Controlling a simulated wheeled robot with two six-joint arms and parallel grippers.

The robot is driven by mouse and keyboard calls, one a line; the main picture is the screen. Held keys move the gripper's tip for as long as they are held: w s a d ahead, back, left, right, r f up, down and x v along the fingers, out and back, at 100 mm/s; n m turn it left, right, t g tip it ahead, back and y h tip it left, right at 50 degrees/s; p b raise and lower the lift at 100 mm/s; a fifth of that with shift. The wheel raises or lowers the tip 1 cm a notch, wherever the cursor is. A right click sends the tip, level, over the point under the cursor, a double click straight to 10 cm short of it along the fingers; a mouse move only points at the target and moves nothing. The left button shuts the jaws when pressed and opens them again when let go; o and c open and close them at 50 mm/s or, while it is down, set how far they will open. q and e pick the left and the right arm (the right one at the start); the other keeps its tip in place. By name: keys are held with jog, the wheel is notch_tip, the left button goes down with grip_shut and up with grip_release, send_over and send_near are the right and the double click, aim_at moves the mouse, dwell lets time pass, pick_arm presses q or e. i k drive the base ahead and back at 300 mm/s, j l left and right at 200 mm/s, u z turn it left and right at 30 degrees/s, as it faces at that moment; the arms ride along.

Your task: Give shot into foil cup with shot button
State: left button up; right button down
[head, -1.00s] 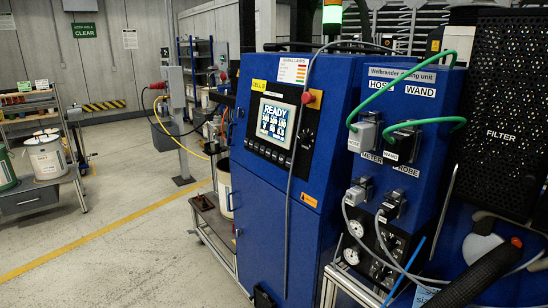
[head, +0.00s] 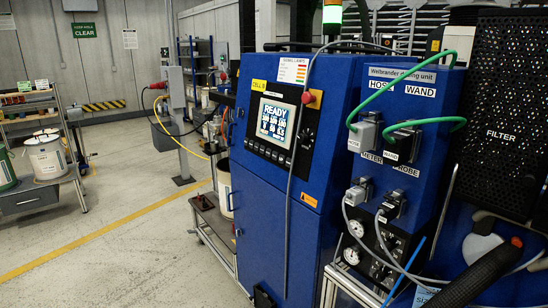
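A blue cabinet (head: 262,215) stands in the middle of the head view. Its screen (head: 275,121) reads READY above rows of small figures. A row of small buttons (head: 265,148) runs under the screen; their labels are too small to read, so I cannot tell whether one is the shot button. A red button (head: 308,97) sits to the right of the screen. I cannot make out a foil cup. Neither of my grippers is in view.
A blue panel with HOSE and WAND labels (head: 420,91) carries green cables and grey plugs. A black FILTER housing (head: 502,134) is at right. A black ribbed hose (head: 478,278) crosses the lower right. White bucket (head: 47,157) at left. Floor is clear at lower left.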

aim_at(275, 154)
jog(key=i+j, duration=0.85)
jog(key=j, duration=0.2)
jog(key=i+j+z, duration=0.1)
jog(key=i+j, duration=0.75)
jog(key=j, duration=0.2)
